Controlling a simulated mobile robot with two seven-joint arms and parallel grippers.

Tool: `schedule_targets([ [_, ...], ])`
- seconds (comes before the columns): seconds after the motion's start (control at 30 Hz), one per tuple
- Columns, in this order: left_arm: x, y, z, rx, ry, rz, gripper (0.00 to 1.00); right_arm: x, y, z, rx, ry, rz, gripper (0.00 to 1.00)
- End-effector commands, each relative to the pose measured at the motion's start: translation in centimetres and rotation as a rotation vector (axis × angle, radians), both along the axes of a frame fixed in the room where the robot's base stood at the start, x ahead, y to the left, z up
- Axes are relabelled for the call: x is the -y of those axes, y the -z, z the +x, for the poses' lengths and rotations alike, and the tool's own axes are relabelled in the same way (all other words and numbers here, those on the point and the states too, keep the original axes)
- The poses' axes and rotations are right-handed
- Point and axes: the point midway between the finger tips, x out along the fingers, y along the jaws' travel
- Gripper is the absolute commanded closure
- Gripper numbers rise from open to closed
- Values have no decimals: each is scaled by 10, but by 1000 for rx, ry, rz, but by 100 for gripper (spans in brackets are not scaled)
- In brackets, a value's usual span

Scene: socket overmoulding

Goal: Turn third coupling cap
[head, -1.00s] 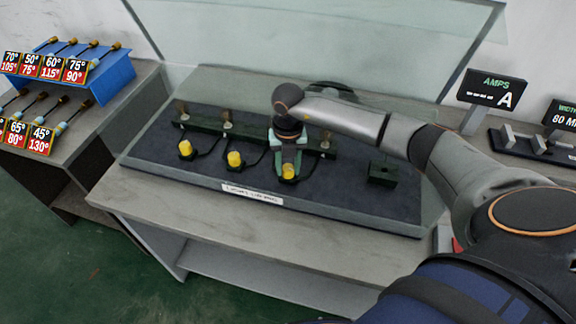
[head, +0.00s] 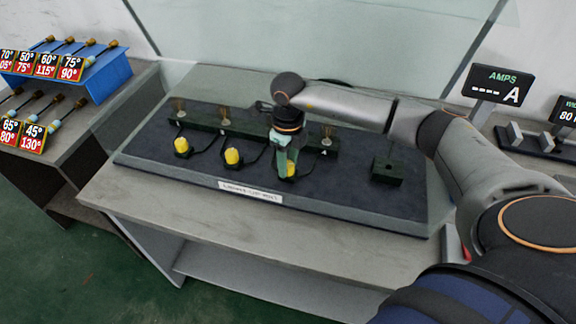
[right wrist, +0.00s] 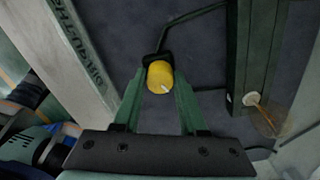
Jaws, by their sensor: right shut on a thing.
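Three yellow coupling caps stand in a row on the dark mat: the left one (head: 182,146), the middle one (head: 233,157) and the third one (head: 291,170). My right gripper (head: 287,172) points down at the third cap and partly hides it. In the right wrist view the green fingers (right wrist: 159,84) are shut on the sides of the yellow cap (right wrist: 160,75), which has a small white mark on its top. The cap sits in a black holder with a dark cable leading off. My left gripper is not in view.
A dark green rail (head: 203,124) with brush-like pins runs behind the caps. A green block (head: 387,171) stands to the right on the mat. A clear screen (head: 300,40) rises behind. An AMPS display (head: 497,85) and a blue tool rack (head: 85,75) flank the bench.

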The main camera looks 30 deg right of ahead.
Motion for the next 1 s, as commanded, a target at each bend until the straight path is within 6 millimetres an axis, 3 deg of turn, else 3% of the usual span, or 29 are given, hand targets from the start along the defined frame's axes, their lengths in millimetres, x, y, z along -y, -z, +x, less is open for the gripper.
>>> schedule_targets([
  [0.6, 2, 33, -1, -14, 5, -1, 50, 0, 1, 2, 7, -584, -1, 100],
  [1.0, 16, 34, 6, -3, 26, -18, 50, 0, -1, 2, 9, -916, 0, 100],
])
